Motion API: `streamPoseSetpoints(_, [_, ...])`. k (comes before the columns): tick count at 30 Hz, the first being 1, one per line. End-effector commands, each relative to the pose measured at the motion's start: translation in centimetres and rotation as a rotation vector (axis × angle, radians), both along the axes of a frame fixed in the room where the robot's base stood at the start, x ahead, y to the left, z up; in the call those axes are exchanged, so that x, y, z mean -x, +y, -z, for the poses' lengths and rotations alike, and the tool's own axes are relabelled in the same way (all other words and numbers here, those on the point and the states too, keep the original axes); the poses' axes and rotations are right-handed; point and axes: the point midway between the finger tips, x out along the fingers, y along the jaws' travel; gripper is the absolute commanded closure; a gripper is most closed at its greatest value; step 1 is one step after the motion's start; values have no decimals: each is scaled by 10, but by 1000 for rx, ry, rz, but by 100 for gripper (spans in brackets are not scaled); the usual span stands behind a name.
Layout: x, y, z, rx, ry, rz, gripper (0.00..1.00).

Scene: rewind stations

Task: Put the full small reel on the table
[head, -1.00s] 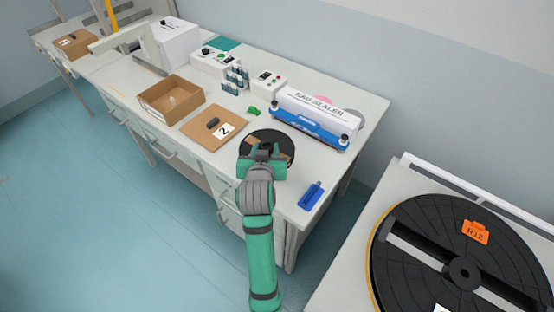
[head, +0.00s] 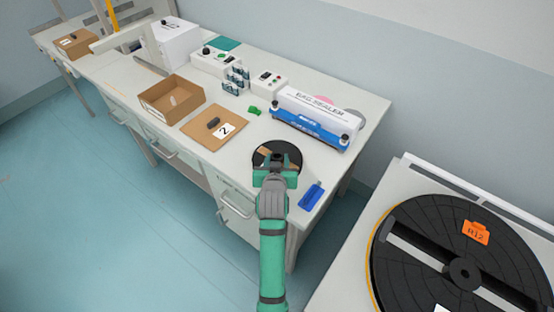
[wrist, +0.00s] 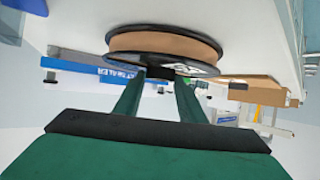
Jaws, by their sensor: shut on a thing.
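The small reel has black flanges and brown winding between them, so it looks full. It shows over the right part of the white table (head: 238,160) in the head view (head: 290,152) and fills the upper middle of the wrist view (wrist: 165,42). My gripper (head: 272,174) is shut on the reel at its hub side, with both fingertips (wrist: 160,76) meeting its near flange in the wrist view. The reel lies about flat, close to the tabletop; I cannot tell whether it touches. My gripper hides its near part in the head view.
A blue device (head: 311,196) lies close to the right of the reel. The bag sealer (head: 312,122) stands behind it. A cardboard piece marked 2 (head: 203,135) and an open box (head: 162,108) are to the left. A large black reel (head: 425,235) is at lower right.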

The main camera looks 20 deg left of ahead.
Motion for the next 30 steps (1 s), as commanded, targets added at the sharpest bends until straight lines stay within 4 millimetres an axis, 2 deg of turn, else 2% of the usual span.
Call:
streamPoseSetpoints(6, [0, 0, 1, -1, -4, 0, 100])
streamPoseSetpoints(7, [0, 0, 3, 0, 0, 0, 59])
streamPoseSetpoints(9, [0, 0, 2, 0, 0, 0, 45])
streamPoseSetpoints(20, [0, 0, -2, 0, -1, 0, 45])
streamPoseSetpoints(25, [19, -5, -10, 0, -1, 0, 45])
streamPoseSetpoints(30, [49, -12, -25, 0, -2, 0, 45])
